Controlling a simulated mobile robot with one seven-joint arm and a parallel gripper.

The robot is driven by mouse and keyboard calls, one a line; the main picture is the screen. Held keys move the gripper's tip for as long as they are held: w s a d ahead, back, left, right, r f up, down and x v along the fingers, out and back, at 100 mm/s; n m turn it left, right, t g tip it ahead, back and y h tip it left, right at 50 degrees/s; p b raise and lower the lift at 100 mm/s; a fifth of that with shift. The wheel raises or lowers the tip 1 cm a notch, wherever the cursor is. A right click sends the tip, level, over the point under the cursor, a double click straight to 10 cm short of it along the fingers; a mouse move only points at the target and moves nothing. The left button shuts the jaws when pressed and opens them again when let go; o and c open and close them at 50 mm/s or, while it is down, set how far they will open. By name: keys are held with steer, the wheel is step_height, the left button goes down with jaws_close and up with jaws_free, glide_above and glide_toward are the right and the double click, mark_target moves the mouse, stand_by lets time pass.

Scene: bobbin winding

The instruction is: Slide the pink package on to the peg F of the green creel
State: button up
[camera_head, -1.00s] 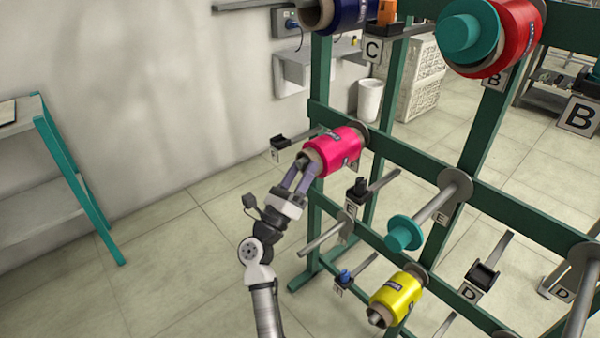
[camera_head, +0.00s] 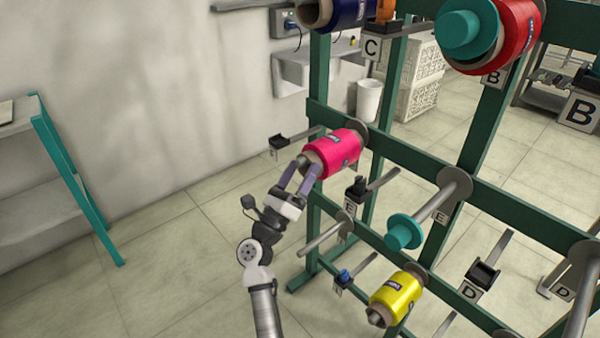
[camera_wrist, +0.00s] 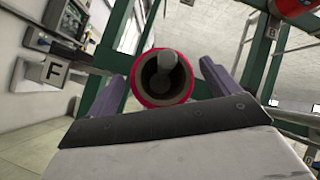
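The pink package (camera_head: 337,152) sits around a peg at the upper left part of the green creel (camera_head: 425,160), close to the peg's round disc (camera_head: 356,132). In the wrist view the package (camera_wrist: 141,93) shows end-on, with the grey peg tip (camera_wrist: 166,62) inside its hollow core. My gripper (camera_head: 301,175) is at the near end of the package. Its two fingers stand apart on either side of the package, with gaps visible in the wrist view, so it is open. A plate marked F (camera_wrist: 53,72) shows left of the package.
A teal-capped empty peg (camera_head: 404,232) and a yellow package (camera_head: 397,297) are lower right. Red (camera_head: 515,38) and dark blue (camera_head: 345,12) packages are above. A shelf with teal legs (camera_head: 75,180) stands at left. The floor between is clear.

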steer(key=b+v, duration=0.3)
steer(key=v, duration=1.1)
